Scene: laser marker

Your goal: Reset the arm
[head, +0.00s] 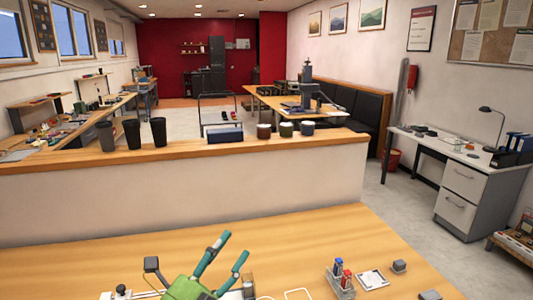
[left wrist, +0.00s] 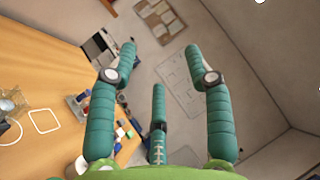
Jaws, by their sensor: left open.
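My left gripper (head: 233,246) is at the bottom middle of the head view, above the wooden table (head: 340,230). It has a green palm and teal segmented fingers. In the left wrist view (left wrist: 160,47) its fingers are spread wide, with nothing between them. Part of the arm behind the palm is cut off by the head view's lower edge. My right gripper is not in view.
A small holder with red and blue items (head: 340,280), a white card (head: 371,279) and a grey block (head: 399,266) are on the table to the right. Dark cups (head: 132,133) stand on the counter ledge (head: 60,157) behind. The table's middle back is clear.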

